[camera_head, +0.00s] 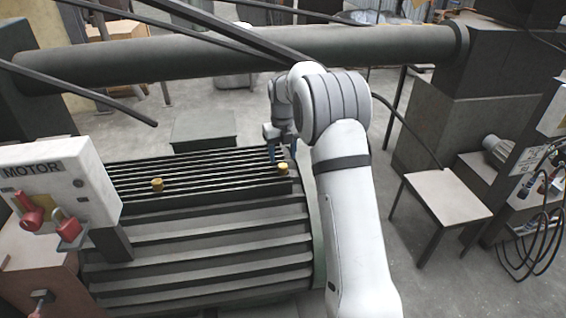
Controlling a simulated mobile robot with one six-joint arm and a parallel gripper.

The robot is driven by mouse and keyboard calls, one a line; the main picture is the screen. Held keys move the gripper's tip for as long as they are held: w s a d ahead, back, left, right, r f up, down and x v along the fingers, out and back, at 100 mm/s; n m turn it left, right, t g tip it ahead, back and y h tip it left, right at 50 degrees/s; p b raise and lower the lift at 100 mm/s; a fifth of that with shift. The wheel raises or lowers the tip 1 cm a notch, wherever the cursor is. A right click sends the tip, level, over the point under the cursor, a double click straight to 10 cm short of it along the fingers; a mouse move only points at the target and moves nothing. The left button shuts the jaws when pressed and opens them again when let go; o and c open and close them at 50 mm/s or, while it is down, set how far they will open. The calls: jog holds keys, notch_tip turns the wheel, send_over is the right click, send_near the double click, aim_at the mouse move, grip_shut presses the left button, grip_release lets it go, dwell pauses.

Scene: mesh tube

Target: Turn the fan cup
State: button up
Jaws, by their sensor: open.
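Two small brass-yellow cups stand on top of the ribbed dark motor housing (200,254). The right cup (283,169) is near the housing's right end, and the left cup (157,184) is nearer the control box. I cannot tell from the picture which one is called the fan cup. My gripper (281,158) points down just above and behind the right cup, with its dark bluish fingers apart. It is open and holds nothing that I can see. The exact gap between fingers and cup is too small to tell.
A thick dark pipe (230,50) crosses behind my arm. A small table (447,198) and a rack with cables (535,190) are at the right. Floor shows between them and the motor.

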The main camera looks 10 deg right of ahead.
aim_at(283, 165)
jog(key=shift+r, duration=1.7)
